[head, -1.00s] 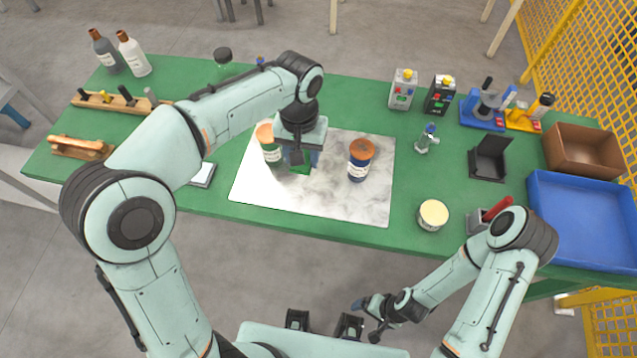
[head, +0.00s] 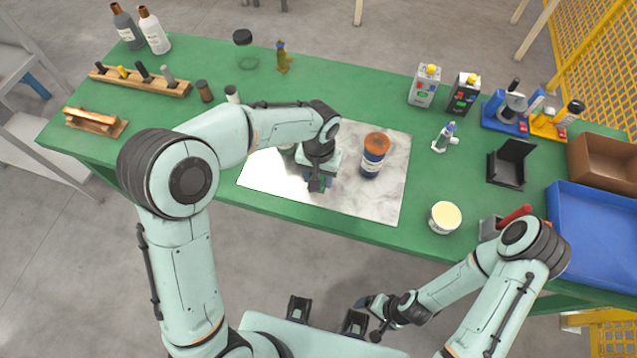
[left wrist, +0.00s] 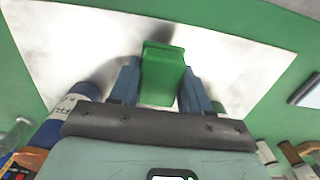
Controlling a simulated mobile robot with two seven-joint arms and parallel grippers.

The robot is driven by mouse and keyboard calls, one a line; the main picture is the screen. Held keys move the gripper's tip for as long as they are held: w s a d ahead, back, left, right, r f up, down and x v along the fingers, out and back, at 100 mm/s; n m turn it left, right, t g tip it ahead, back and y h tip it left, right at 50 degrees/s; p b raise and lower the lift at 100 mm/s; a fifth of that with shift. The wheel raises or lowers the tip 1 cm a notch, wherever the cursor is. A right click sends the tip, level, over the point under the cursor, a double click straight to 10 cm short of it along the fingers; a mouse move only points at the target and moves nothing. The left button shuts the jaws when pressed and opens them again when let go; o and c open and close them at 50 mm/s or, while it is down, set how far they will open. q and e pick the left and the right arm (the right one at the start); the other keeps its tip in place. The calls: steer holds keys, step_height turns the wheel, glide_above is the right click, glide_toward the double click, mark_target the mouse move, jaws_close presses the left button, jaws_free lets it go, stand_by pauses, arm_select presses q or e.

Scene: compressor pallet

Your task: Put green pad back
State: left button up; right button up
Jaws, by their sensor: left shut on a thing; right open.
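The green pad (left wrist: 162,72) is a small green block between the blue fingers of my left gripper (head: 318,183), which is shut on it. In the left wrist view the left gripper (left wrist: 163,85) points at the pale marbled board (head: 380,200). In the head view the gripper is over the board's front middle part, and the pad is mostly hidden under it. Whether the pad touches the board I cannot tell. My right gripper (head: 369,318) is open and empty in front of the table, away from the board.
An orange-lidded jar (head: 373,158) stands on the board right of the left gripper; another jar is mostly hidden behind the arm. A cream-lidded tub (head: 444,217), black holder (head: 508,165) and blue tray (head: 600,240) are to the right.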

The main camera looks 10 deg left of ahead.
arm_select(q)
steer(key=shift+f, duration=2.2)
steer(key=shift+f+b, duration=0.25)
steer(key=shift+b, duration=0.05)
steer(key=o, duration=1)
steer(key=shift+r, duration=0.1)
steer(key=shift+r, duration=0.1)
steer(key=shift+r, duration=0.35)
step_height(320, 180, up, 12)
steer(key=shift+w+f+p, duration=0.15)
steer(key=shift+f+p, duration=0.1)
steer(key=shift+p, duration=0.5)
